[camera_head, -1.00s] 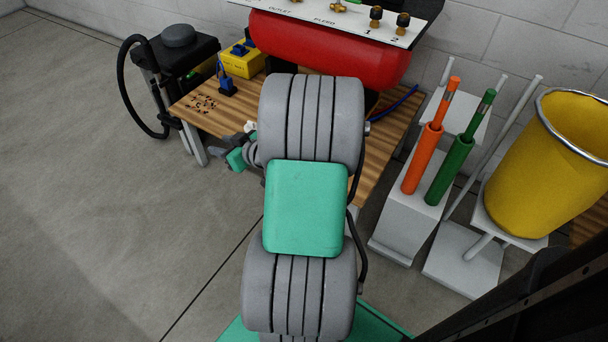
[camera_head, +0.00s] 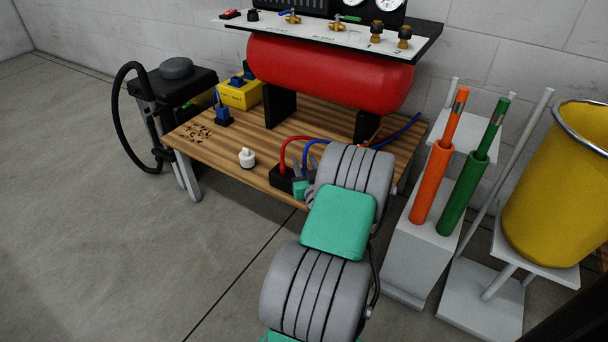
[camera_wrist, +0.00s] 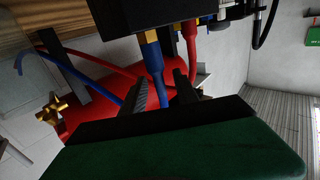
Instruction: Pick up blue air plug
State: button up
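The blue air plug (camera_wrist: 151,52) is at the upper middle of the wrist view, at a dark block (camera_wrist: 172,22), with its blue hose running down from it. My gripper (camera_wrist: 162,78) is open. Its two dark fingers lie on either side of the blue hose, with the plug just beyond the tips; I cannot tell whether they touch. A red plug (camera_wrist: 190,32) sits right beside the blue one. In the head view, my gripper (camera_head: 302,176) is beside the black block (camera_head: 283,178) at the table's front edge, partly hidden by my arm.
The wooden table (camera_head: 225,153) bears a red air tank (camera_head: 325,75), a white knobbed piece (camera_head: 247,158), a blue stand (camera_head: 223,117) and a yellow box (camera_head: 240,93). Orange (camera_head: 432,185) and green (camera_head: 463,190) tubes and a yellow bucket (camera_head: 550,200) stand right. Floor at left is clear.

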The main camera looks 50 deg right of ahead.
grip_shut()
dwell(0.4)
jog(key=shift+r, duration=0.15)
